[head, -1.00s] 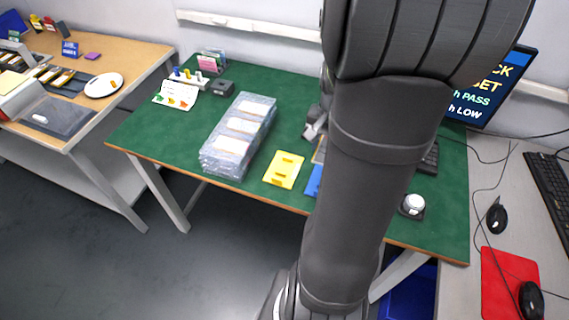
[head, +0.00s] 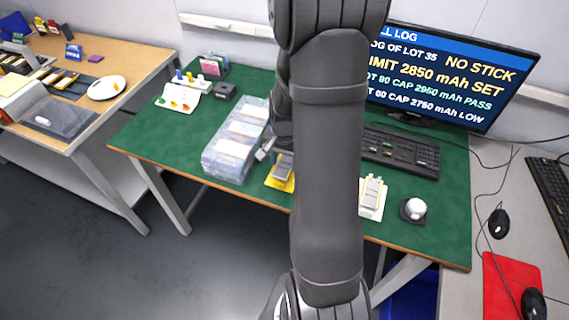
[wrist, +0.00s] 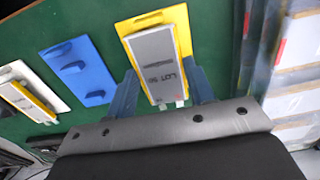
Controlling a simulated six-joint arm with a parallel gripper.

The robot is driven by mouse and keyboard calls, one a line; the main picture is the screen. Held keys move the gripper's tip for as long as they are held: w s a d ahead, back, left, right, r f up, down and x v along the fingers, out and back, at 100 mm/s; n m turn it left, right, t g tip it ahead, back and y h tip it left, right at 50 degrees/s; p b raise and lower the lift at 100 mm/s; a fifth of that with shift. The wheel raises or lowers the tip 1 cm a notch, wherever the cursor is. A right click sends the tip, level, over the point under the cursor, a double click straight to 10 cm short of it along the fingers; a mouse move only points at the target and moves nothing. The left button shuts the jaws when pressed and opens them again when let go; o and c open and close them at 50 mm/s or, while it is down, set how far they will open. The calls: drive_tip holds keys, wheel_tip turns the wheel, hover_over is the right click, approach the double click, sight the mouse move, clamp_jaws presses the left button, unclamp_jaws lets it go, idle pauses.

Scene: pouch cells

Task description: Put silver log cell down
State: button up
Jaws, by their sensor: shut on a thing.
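The silver pouch cell (wrist: 156,62), printed with a lot label, is between the two blue fingers of my gripper (wrist: 162,90) in the wrist view. The gripper is shut on it. The cell lies over the yellow plate (wrist: 182,20); I cannot tell whether it touches the plate. In the head view the cell (head: 284,167) shows over the yellow plate (head: 279,185), partly hidden by my arm. A blue plate (wrist: 92,80) beside it is empty. A white plate (head: 371,207) holds another cell (head: 373,190).
Stacked clear trays (head: 236,140) stand just left of the yellow plate. A keyboard (head: 400,152), a monitor (head: 450,75) and a round white-topped device (head: 415,208) are on the right. The green table (head: 170,137) is clear at the front left.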

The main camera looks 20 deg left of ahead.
drive_tip(key=shift+f, duration=0.9)
drive_tip(key=o, duration=0.9)
wheel_tip(320, 180, up, 12)
drive_tip(key=shift+f, duration=0.1)
